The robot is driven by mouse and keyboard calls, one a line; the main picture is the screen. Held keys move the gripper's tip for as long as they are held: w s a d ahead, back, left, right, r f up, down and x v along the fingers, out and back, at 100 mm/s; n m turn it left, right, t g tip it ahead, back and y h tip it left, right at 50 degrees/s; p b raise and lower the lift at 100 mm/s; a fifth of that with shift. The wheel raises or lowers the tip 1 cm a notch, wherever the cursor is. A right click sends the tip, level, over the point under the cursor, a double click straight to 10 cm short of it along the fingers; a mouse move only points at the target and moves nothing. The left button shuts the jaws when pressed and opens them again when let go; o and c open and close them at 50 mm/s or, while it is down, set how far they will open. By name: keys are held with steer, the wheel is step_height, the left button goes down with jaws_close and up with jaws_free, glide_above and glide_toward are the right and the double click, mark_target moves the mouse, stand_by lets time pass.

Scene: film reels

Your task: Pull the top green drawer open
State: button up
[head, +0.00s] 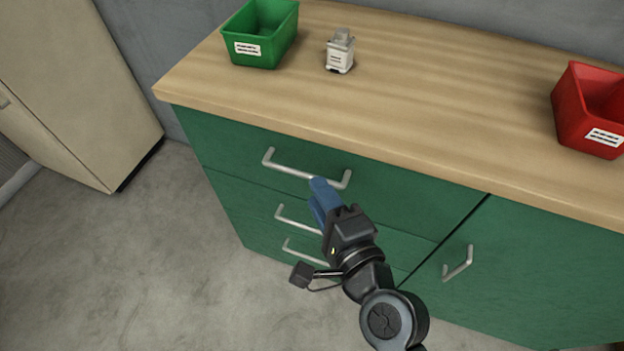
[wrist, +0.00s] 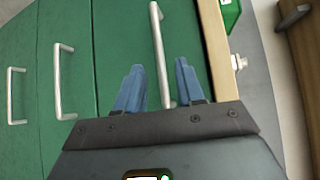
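The top green drawer (head: 228,141) is closed, flush under the wooden counter, with a horizontal silver bar handle (head: 290,172). My gripper (head: 320,190) is at the right half of this handle, its blue fingers pointing at the drawer front. In the wrist view my gripper (wrist: 159,80) is open, and the top handle (wrist: 159,52) runs between the two blue fingers, apart from both. The top drawer front also shows in the wrist view (wrist: 120,35). In the head view the fingers hide a small part of the handle.
Two lower drawers have similar handles, the middle one (head: 297,220) and the bottom one (head: 300,252). A cupboard door handle (head: 458,263) is to the right.

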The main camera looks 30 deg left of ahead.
steer(key=x, duration=0.5)
jaws_close()
stand_by(0.3)
